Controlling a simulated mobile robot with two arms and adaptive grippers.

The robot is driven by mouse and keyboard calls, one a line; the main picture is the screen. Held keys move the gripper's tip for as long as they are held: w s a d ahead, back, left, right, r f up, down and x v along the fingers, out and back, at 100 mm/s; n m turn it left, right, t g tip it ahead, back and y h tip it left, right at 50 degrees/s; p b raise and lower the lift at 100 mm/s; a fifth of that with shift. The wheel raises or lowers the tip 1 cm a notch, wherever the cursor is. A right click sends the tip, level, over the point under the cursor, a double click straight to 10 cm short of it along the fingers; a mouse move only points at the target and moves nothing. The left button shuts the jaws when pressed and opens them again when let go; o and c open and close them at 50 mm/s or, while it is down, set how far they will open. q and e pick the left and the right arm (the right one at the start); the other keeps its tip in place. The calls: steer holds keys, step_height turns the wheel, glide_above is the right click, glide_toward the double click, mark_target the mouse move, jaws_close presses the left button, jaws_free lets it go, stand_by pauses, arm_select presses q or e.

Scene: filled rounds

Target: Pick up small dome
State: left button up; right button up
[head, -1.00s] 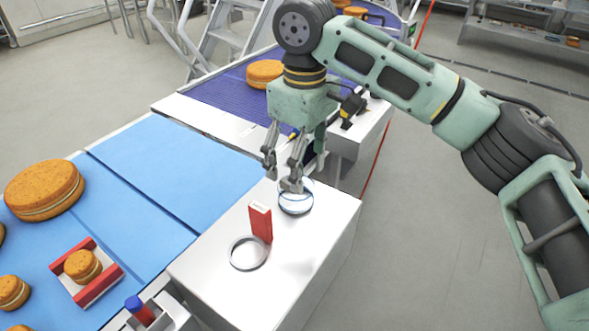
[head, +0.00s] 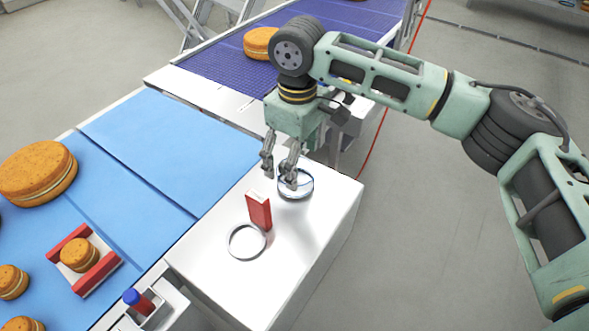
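The small dome (head: 301,188) looks clear with a dark rim. It sits on the white block-shaped table near its back edge. My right gripper (head: 279,177) comes down from above with its fingers apart. One finger overlaps the dome's upper left part in the head view; whether it touches cannot be told. The other finger is left of the dome, over the table's back edge. Nothing shows between the fingers. My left gripper is out of view.
A blue belt (head: 165,145) with round filled cakes (head: 40,172) lies to the left. The table's right front is clear.

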steer(key=c, duration=0.7)
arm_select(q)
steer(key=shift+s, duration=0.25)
arm_select(e)
steer(key=c, duration=0.4)
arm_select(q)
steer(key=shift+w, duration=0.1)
arm_select(e)
steer(key=shift+r, duration=0.6)
step_height(320, 180, up, 3)
steer(key=shift+f+b, duration=0.1)
steer(key=shift+b, duration=0.55)
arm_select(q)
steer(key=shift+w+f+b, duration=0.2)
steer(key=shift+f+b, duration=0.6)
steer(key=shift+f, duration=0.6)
arm_select(e)
steer(key=s+d+r, duration=0.7)
steer(key=s+d, duration=0.1)
steer(key=shift+s, duration=0.25)
